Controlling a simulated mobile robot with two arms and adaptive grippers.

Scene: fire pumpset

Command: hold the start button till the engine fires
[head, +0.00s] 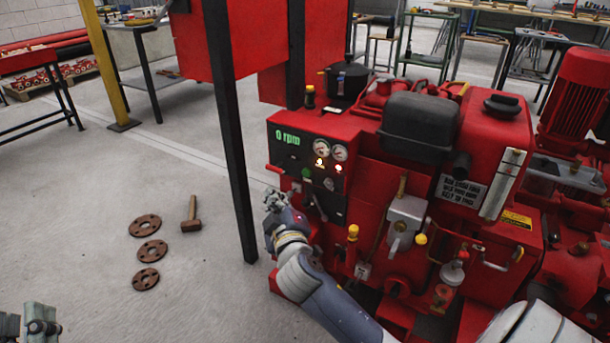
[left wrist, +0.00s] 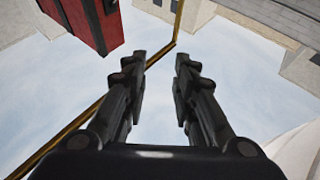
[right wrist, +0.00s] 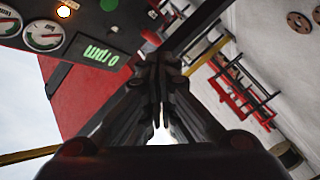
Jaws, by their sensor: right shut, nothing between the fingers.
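My right gripper (head: 271,197) is shut and empty, left of and a little below the green button in the picture. In the right wrist view its closed tips (right wrist: 160,58) appear apart from the button. My left gripper (left wrist: 162,62) is open and empty, pointing away from the panel.
A black post (head: 228,130) stands left of my right gripper. A small lever (head: 318,203) sits low on the panel.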

